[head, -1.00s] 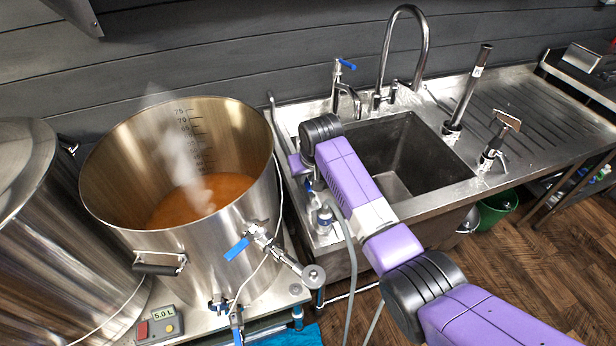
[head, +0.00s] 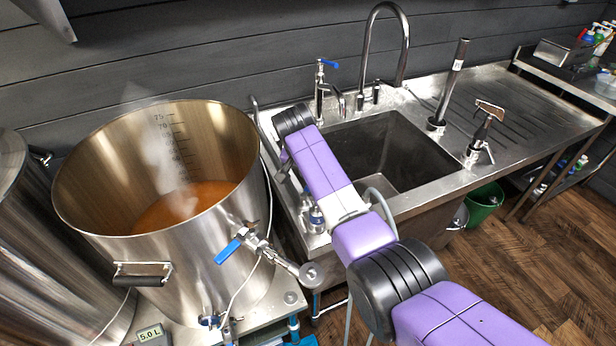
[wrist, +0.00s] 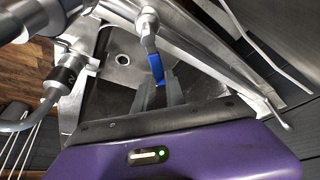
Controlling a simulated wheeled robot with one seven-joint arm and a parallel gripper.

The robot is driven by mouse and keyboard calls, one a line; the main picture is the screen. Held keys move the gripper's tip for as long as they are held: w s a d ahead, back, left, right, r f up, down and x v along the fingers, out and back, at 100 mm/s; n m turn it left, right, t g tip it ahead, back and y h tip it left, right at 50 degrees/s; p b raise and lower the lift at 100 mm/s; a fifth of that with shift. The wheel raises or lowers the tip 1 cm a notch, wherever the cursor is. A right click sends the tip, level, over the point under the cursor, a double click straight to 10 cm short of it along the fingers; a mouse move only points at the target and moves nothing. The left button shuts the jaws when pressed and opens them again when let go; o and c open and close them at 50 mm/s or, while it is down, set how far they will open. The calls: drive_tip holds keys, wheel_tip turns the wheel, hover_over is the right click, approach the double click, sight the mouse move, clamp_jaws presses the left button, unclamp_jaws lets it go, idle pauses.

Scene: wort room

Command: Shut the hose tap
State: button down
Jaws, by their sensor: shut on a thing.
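A blue lever on a silver stem (wrist: 157,68) points toward my gripper in the wrist view. My gripper (wrist: 160,94) is shut on this lever, its dark fingers at the lever's blue end. A dark-collared hose fitting (wrist: 66,72) with a grey hose (wrist: 18,125) stands to the left in the wrist view. In the head view a fitting (head: 316,216) sits at the sink's front-left corner, beside my arm. My own wrist and arm hide the fingers and most of the gripped tap there.
The sink basin (head: 345,140) lies right of my wrist. A tap with a blue lever (head: 321,88) and a tall spout (head: 404,45) stand behind. A steaming kettle (head: 200,262) with a blue-handled valve (head: 240,245) stands left. A green bucket (head: 484,208) is on the floor.

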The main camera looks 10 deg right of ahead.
drive_tip(key=shift+s+d+m+g+h+b, duration=0.4)
drive_tip(key=shift+s+m+b, duration=0.3)
drive_tip(key=shift+m, duration=0.8)
drive_tip(key=shift+s+d+m+g+h+b, duration=0.4)
drive_tip(key=shift+m+b, duration=0.5)
drive_tip(key=shift+m, duration=0.6)
drive_tip(key=shift+s+d+m+g+h+b, duration=0.3)
drive_tip(key=shift+s+m+g+b, duration=0.45)
drive_tip(key=shift+m, duration=0.75)
drive_tip(key=shift+d, duration=0.1)
drive_tip(key=c, duration=1.4)
unclamp_jaws()
drive_tip(key=shift+w, duration=0.1)
wheel_tip(320, 180, up, 20)
drive_tip(key=shift+f+p, duration=0.1)
drive_tip(key=shift+p, duration=0.45)
